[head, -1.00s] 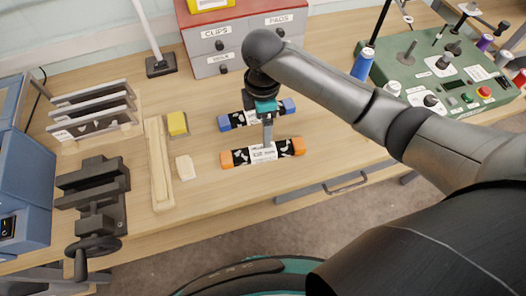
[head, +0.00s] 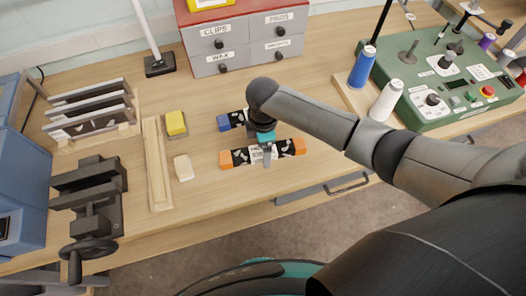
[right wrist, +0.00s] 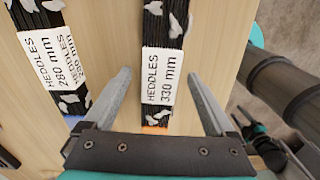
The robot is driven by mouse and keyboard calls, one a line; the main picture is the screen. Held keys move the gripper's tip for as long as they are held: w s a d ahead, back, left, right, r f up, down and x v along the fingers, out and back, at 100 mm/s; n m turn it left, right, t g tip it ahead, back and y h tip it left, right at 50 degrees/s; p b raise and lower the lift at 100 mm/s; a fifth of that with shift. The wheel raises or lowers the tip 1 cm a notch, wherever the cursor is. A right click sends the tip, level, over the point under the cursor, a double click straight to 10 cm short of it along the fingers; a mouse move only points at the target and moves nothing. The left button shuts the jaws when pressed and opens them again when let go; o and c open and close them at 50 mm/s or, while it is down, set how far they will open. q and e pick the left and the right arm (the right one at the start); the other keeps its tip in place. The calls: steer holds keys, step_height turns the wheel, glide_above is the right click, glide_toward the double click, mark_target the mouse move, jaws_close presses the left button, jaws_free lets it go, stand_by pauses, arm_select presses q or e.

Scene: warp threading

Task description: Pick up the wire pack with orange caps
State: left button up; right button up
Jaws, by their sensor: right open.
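The wire pack with orange caps (head: 284,150) lies on the wooden bench, a dark bar with a white label. In the right wrist view this pack (right wrist: 160,75) carries a "HEDDLES 330 mm" label, and one orange cap shows at its lower end. My right gripper (head: 267,157) is over the middle of it. In the right wrist view the gripper (right wrist: 158,72) is open, one finger on each side of the pack with gaps between. Its height above the bench is hard to tell. My left gripper is not in view.
A similar pack with blue caps (head: 224,123) lies just behind, partly hidden by my arm; its label (right wrist: 50,58) reads 280 mm. A drawer cabinet (head: 246,42) stands at the back. A yellow block (head: 176,123) and a vise (head: 92,195) are left. A green control box (head: 440,80) is right.

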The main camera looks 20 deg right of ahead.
jaws_close()
stand_by(0.7)
